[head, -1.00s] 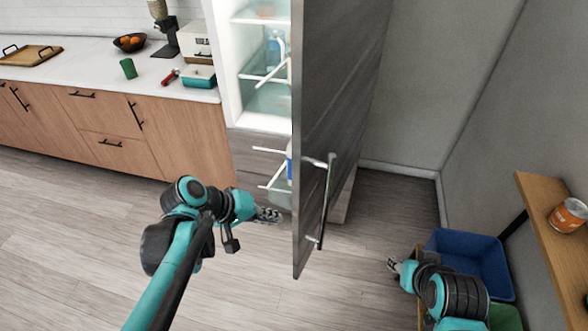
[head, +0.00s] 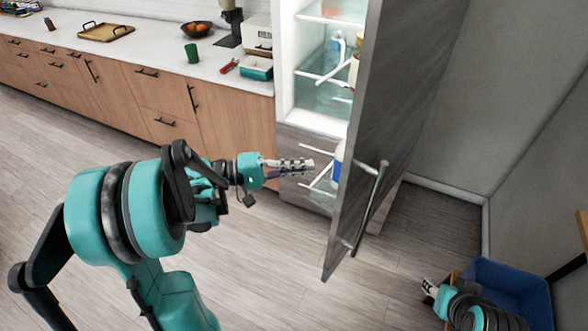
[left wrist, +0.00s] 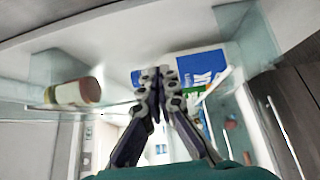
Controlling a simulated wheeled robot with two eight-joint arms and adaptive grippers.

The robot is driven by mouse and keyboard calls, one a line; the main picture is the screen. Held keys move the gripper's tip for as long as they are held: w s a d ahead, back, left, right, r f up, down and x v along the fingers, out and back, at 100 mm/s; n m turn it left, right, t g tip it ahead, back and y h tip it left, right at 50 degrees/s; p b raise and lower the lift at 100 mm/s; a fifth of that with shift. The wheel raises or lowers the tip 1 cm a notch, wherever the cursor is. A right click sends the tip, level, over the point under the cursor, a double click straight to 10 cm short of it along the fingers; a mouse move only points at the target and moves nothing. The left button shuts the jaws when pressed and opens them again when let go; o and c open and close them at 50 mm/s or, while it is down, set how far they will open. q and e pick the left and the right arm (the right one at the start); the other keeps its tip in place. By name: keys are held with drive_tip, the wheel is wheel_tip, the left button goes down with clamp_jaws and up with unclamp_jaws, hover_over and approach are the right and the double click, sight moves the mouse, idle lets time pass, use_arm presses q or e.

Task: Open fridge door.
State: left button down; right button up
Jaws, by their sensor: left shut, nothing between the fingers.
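The fridge door (head: 385,130) stands open, swung out to the right, with its vertical bar handle (head: 370,205) on the outer face. The fridge interior (head: 312,90) shows shelves, a carton and bottles. My left gripper (head: 312,167) is shut and empty, in front of the fridge opening at the inner side of the door in the head view. In the left wrist view its fingers (left wrist: 160,80) are together before a glass shelf with a blue and white carton (left wrist: 200,70) and a jar (left wrist: 72,93). My right gripper (head: 428,286) is low at the right, away from the handle; its fingers are small.
A blue bin (head: 510,285) stands at the lower right beside my right arm, near a wooden shelf edge (head: 583,228). A counter (head: 150,45) with a tray, fruit bowl and green cup runs along the left. The floor before the cabinets is clear.

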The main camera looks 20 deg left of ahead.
use_arm(q)
drive_tip(key=w+d+b, duration=0.1)
drive_tip(key=d, duration=0.7)
drive_tip(key=shift+w, duration=0.25)
use_arm(e)
drive_tip(key=shift+f, duration=0.85)
use_arm(q)
drive_tip(key=shift+d, duration=0.1)
